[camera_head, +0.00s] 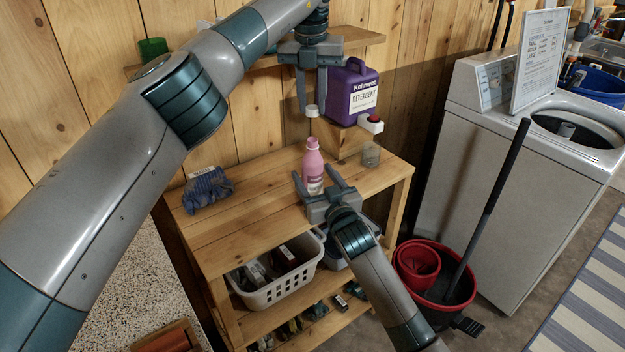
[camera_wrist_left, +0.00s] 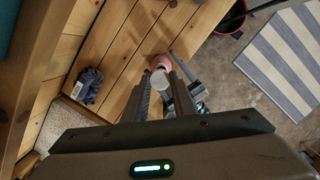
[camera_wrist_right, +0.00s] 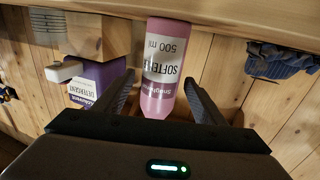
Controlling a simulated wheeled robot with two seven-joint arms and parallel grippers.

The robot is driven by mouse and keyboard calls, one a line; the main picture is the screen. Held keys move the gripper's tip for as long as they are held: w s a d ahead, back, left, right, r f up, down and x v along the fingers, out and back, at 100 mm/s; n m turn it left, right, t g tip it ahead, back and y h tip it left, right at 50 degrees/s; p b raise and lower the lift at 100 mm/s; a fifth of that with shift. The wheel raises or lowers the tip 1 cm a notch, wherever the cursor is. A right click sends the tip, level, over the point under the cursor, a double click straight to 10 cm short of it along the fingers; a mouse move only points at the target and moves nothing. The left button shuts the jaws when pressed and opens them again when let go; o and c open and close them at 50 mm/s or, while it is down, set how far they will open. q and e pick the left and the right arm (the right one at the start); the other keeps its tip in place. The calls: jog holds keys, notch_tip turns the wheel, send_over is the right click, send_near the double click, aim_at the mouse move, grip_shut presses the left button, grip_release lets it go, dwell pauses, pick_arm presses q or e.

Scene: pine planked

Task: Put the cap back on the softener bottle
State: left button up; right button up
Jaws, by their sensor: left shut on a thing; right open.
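The pink softener bottle (camera_head: 313,168) stands upright on the wooden bench, its narrow neck on top with no cap on it. The small white cap (camera_head: 312,111) is held between the fingertips of my left gripper (camera_head: 312,103), above the bottle neck. In the left wrist view the cap (camera_wrist_left: 161,82) partly covers the pink bottle (camera_wrist_left: 158,62). My right gripper (camera_head: 315,174) is open low at the bottle, one finger on each side. In the right wrist view the bottle (camera_wrist_right: 164,65) stands between the fingers, with gaps on both sides.
A clear cup (camera_head: 371,155) stands right of the bottle. A blue cloth bundle (camera_head: 207,188) lies at the bench's left. A mop leans in a red bucket (camera_head: 440,300) at right.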

jog(key=shift+x, duration=2.5)
jog(key=c, duration=1.6)
pick_arm(q)
send_over(312, 161)
jog(key=w, duration=0.2)
jog(key=shift+s+f, duration=0.15)
jog(key=shift+f, duration=2.35)
jog(key=shift+f, duration=0.9)
jog(key=shift+f, duration=0.55)
pick_arm(e)
grip_shut()
